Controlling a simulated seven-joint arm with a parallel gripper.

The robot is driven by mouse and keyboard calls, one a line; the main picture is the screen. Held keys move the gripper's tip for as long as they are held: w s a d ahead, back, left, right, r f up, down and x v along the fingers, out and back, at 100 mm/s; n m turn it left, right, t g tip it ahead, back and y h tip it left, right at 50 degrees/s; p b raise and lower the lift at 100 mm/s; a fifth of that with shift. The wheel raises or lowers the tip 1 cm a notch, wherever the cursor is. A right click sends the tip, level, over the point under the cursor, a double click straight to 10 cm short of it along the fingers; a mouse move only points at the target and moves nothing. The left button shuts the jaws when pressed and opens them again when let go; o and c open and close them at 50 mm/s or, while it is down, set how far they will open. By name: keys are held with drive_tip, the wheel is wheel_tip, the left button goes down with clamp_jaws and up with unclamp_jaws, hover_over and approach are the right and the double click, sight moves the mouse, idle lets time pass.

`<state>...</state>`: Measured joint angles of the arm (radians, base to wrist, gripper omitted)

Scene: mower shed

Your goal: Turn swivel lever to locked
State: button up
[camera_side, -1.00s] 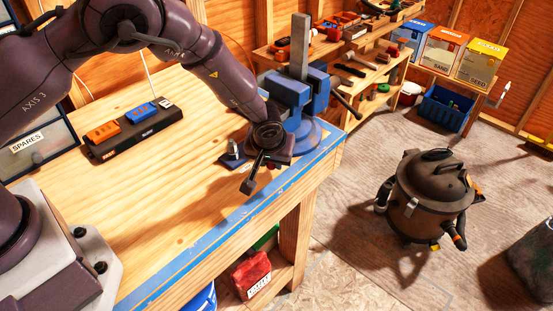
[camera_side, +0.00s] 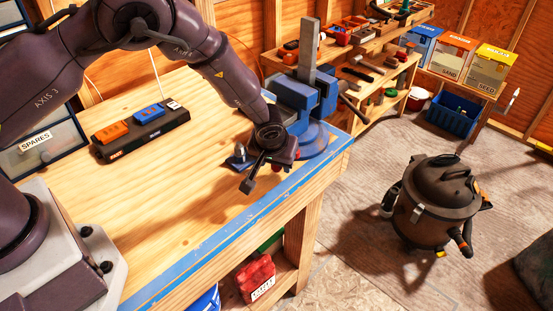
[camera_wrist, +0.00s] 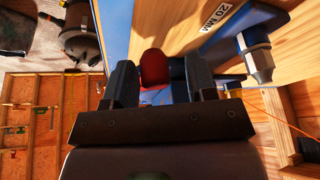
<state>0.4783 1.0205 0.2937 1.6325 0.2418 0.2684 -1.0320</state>
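A blue vise (camera_side: 294,95) with a tall grey bar in its jaws stands near the bench's far right corner, on a round swivel base (camera_side: 314,140). In the wrist view a rounded red knob (camera_wrist: 154,68), apparently the end of the swivel lever, shows between the two dark fingers, nearer the left one. The fingers stand apart; contact with the knob cannot be told. The lever's shaft and its angle are mostly hidden.
A blue plate marked 20 MM (camera_wrist: 238,30) with a blue and silver upright part (camera_wrist: 257,58) sits close to my gripper. A black rack with orange and blue pieces (camera_side: 142,137) lies left on the bench. The bench's middle is clear. A shop vacuum (camera_side: 438,195) stands on the floor.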

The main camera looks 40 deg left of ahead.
drive_tip(key=v, duration=1.3)
drive_tip(key=s+a+r+m+h, duration=0.1)
drive_tip(key=s+a+r, duration=0.4)
drive_tip(key=s+r, duration=0.5)
drive_tip(key=s+a+r+m+t+h, duration=0.1)
drive_tip(key=s+a+r+m, duration=0.3)
drive_tip(key=s+r, duration=0.6)
drive_tip(key=s+a, duration=0.1)
drive_tip(key=s, duration=0.3)
drive_tip(key=shift+a+r+t, duration=0.15)
drive_tip(key=shift+r+t, duration=0.15)
